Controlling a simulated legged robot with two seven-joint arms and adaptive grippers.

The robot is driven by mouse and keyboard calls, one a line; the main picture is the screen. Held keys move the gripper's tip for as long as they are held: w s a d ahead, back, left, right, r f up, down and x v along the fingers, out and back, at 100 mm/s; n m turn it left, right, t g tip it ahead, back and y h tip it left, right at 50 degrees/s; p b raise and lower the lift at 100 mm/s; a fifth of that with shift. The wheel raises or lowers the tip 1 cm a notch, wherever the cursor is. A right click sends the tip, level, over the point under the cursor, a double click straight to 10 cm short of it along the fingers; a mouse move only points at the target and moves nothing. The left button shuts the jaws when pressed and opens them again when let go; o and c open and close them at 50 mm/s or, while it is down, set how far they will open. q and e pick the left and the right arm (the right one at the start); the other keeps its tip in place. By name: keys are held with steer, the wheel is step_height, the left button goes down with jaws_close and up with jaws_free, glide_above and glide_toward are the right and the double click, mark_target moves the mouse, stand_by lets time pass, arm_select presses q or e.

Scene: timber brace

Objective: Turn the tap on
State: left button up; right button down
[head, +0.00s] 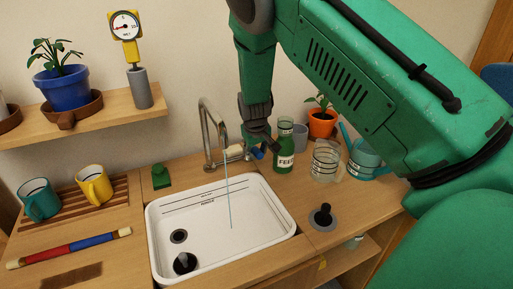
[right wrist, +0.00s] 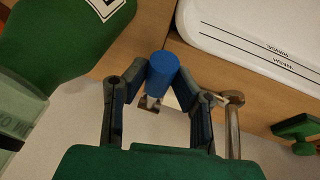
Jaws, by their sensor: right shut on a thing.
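The metal tap (head: 207,125) stands behind the white sink (head: 160,215), its curved spout over the basin. A thin pale-blue stream (head: 228,190) runs from the spout down into the sink. My right gripper (head: 257,148) is at the right of the tap, shut on its blue handle (head: 258,154). In the right wrist view the blue handle (right wrist: 162,72) sits between the two fingers of the right gripper (right wrist: 163,88). The handle's inner end is partly hidden by the fingers. My left gripper is in neither view.
A green bottle (head: 284,150) stands close right of the gripper, with a glass jar (head: 325,160), teal watering can (head: 365,160) and orange plant pot (head: 322,124) beyond. A green block (head: 160,177) and two mugs are left. A black-knobbed plug (head: 322,217) sits on the right counter.

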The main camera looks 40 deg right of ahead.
steer(key=shift+w+d+r+g+y+p, duration=0.1)
steer(key=shift+w+r+g+y+p, duration=0.2)
steer(key=shift+r+g+p, duration=0.5)
steer(key=shift+p, duration=0.55)
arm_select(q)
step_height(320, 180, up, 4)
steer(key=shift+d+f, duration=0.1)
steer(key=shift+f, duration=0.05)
arm_select(e)
steer(key=shift+w, duration=0.1)
steer(key=c, duration=1.7)
jaws_free()
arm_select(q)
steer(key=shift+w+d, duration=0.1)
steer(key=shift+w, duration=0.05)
arm_select(e)
steer(key=shift+o, duration=0.5)
steer(key=shift+w+f, duration=0.1)
steer(key=shift+f, duration=0.15)
steer(key=shift+r, duration=0.2)
steer(key=v, duration=1.1)
steer(key=shift+r, duration=0.2)
